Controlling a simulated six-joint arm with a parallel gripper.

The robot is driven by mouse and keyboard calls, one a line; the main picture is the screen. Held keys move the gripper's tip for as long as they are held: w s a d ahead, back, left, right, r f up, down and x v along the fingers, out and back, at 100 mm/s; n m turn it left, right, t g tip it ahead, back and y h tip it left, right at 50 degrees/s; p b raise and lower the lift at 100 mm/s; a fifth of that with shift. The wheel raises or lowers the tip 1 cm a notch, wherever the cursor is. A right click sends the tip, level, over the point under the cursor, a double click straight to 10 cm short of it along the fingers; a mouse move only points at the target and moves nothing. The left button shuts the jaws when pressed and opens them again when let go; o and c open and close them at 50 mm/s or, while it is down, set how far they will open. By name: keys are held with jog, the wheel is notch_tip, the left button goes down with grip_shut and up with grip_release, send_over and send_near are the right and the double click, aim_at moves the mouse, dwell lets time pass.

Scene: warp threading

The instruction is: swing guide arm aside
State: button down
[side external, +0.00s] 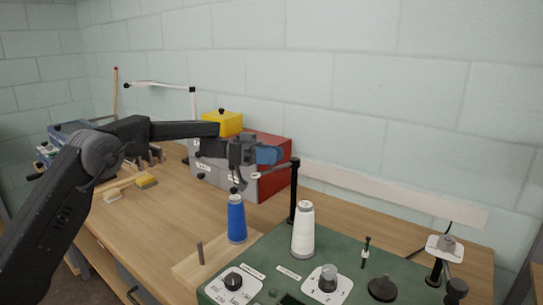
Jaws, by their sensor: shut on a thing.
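The guide arm (276,170) is a thin dark rod that reaches left from the top of a black upright post (293,200). A small pale eyelet sits near its left end. My gripper (246,172) is at this left end, above and slightly right of the blue thread cone (236,220). The jaws look shut on the guide arm, but the exact contact is small and partly hidden by my wrist. A white thread cone (303,235) stands upright on the green machine top, just right of the post.
The green machine top (330,255) carries dials (327,282) and a black disc (382,288). Behind my gripper stand a grey and red box (270,185) and a yellow box (222,122). A short peg (200,253) stands at the front. The wooden table (165,220) is clear at left centre.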

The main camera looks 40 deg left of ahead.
jog(key=c, duration=0.8)
grip_release()
jog(key=shift+o, duration=0.2)
jog(key=shift+a, duration=0.1)
jog(key=v, duration=1.3)
jog(key=shift+a, duration=0.35)
jog(key=shift+s+r, duration=0.1)
